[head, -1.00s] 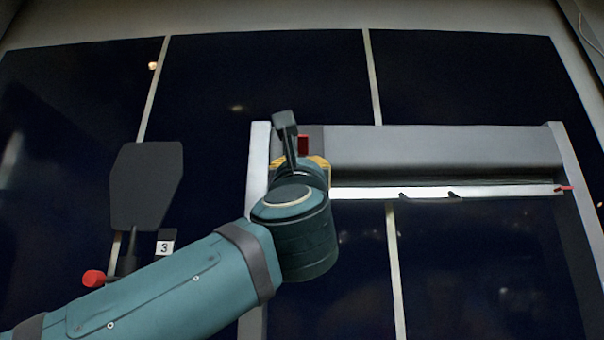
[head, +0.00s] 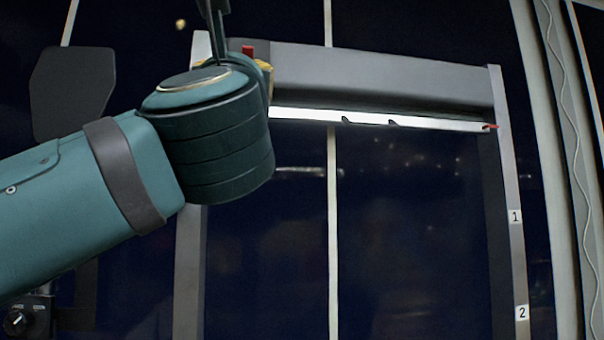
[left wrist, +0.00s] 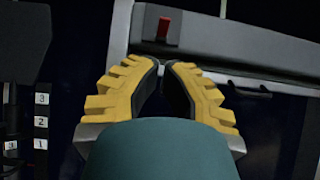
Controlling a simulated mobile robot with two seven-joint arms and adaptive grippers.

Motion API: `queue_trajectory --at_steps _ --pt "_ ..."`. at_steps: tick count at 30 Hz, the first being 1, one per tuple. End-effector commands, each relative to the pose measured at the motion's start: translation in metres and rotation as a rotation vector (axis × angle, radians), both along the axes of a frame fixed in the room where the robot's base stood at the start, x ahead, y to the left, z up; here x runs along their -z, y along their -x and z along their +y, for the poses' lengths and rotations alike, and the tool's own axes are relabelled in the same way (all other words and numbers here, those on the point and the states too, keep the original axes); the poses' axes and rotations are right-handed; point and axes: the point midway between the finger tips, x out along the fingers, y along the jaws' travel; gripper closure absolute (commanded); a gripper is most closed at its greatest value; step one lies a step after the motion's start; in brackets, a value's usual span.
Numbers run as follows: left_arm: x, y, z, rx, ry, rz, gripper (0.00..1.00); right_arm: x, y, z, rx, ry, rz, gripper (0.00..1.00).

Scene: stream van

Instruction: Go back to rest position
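My left gripper (left wrist: 161,64) shows yellow ribbed fingers with dark pads in the left wrist view. The fingertips are close together with a narrow gap and nothing visible between them. In the head view, its yellow part (head: 264,72) is mostly hidden behind my teal left wrist, near the top left of a grey frame (head: 390,78). A red block (head: 248,50) on that frame shows just behind the wrist, and also beyond the fingertips in the left wrist view (left wrist: 164,28). I cannot tell whether the gripper touches the frame. My right gripper is not in view.
A white strip (head: 365,118) with a red end (head: 491,127) runs under the grey bar. A dark flat panel (head: 72,88) stands at left, with a control knob (head: 16,320) below. A cable (head: 572,130) hangs at right. The space below the bar looks clear.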

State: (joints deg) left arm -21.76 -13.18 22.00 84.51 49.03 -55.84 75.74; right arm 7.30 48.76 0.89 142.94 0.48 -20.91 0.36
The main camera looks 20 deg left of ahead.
Motion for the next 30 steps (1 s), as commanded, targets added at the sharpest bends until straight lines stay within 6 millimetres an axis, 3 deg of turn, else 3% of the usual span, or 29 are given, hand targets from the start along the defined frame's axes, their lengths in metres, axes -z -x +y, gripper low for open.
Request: queue_trajectory --at_steps 6,8,11,17,21,26,30 --pt "0.004 -0.007 -0.003 -0.006 -0.016 0.014 1.00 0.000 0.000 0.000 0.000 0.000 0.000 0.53" --pt "0.011 -0.020 -0.009 -0.017 -0.049 0.040 1.00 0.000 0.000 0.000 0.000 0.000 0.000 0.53" --pt "0.035 -0.056 -0.026 -0.052 -0.151 0.118 1.00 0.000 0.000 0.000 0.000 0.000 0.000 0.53" --pt "0.121 -0.153 -0.068 -0.134 -0.466 0.346 1.00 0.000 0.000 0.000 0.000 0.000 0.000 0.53" --pt "0.196 -0.210 -0.091 -0.165 -0.696 0.497 1.00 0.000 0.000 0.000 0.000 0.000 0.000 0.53" --pt "0.293 -0.260 -0.111 -0.171 -0.960 0.660 1.00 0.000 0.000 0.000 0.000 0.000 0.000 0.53" --pt "0.386 -0.289 -0.122 -0.145 -1.193 0.788 1.00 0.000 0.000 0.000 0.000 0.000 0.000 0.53"
